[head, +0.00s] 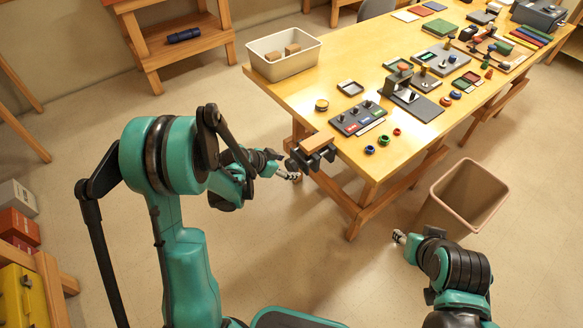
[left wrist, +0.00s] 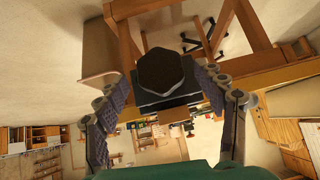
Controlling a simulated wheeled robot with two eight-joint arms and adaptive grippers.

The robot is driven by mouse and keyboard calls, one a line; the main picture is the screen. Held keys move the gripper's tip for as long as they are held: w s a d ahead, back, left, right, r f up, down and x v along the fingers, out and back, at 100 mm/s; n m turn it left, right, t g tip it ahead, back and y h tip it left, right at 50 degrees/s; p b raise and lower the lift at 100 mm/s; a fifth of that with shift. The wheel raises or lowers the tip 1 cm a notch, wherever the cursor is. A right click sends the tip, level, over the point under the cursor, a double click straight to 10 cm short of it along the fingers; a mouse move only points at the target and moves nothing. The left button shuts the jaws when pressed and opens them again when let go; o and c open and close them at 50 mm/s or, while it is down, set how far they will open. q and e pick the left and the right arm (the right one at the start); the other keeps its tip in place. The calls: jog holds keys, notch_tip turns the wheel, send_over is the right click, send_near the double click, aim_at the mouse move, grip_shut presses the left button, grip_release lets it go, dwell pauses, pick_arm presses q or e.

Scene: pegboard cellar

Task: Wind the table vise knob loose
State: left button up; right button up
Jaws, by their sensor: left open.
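The dark table vise (head: 318,155) with a wooden block on top is fixed at the table's near left edge. Its dark hexagonal knob (left wrist: 164,72) faces the camera in the left wrist view; in the head view the knob (head: 291,165) is small and close to my gripper. My left gripper (head: 288,176) is open just off the knob. In the left wrist view its two ridged fingers (left wrist: 160,88) stand to the left and right of the knob, with a narrow gap on each side. My right gripper (head: 398,237) hangs low, away from the table; its opening is too small to make out.
A beige waste bin (head: 463,198) stands on the floor near my right gripper.

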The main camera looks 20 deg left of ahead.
aim_at(289, 166)
pick_arm(q)
jog(key=shift+b+x, duration=0.4)
jog(key=shift+x, duration=1.1)
jog(key=c, duration=1.2)
